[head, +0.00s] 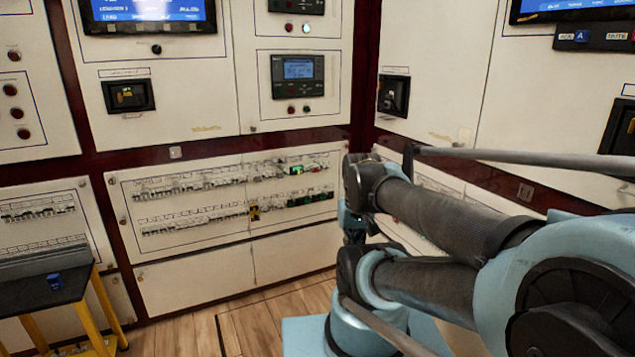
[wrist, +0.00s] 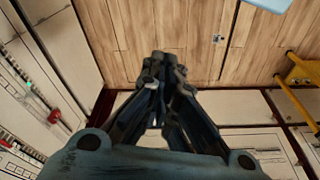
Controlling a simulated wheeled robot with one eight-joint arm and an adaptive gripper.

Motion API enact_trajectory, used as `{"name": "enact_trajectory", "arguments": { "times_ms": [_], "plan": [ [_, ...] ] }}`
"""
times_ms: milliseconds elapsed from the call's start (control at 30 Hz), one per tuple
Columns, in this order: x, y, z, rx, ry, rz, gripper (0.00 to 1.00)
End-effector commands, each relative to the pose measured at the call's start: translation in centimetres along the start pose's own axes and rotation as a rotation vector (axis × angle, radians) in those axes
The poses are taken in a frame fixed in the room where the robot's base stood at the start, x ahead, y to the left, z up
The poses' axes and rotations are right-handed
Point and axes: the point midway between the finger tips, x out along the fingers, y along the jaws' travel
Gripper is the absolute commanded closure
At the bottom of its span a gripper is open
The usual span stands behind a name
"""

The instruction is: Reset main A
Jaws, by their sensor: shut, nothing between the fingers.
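The breaker panel (head: 150,250) is low on the back wall, with two rows of small breakers. A green-lit part (head: 297,170) and a red part (head: 314,167) sit at the right of the upper row. A yellow-and-black part (head: 254,211) sits mid-lower row. The labels are too small to read, so I cannot tell which breaker is main A. My gripper (wrist: 160,62) is shut and empty, pointing over the wood floor in the wrist view. Breaker rows show at that view's left edge, apart from the fingers. In the head view my arm hides the gripper.
A yellow-legged stand (head: 98,310) with a dark top and a small blue object (head: 55,282) is at the lower left. Another breaker panel (head: 40,232) is behind it. Screens and dark switches fill the upper walls. Wood floor (head: 275,315) is open before the back panel.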

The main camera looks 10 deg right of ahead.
Motion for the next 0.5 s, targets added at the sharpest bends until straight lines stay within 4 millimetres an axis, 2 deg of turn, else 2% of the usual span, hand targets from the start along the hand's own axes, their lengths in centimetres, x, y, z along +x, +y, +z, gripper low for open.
{"name": "enact_trajectory", "arguments": {
  "times_ms": [167,500],
  "plan": [
    [-0.6,-1.1,-2.7,0.084,0.03,-0.047,1.0],
    [-2.0,-4.2,-12.6,0.397,0.121,-0.23,1.0]
  ]
}}
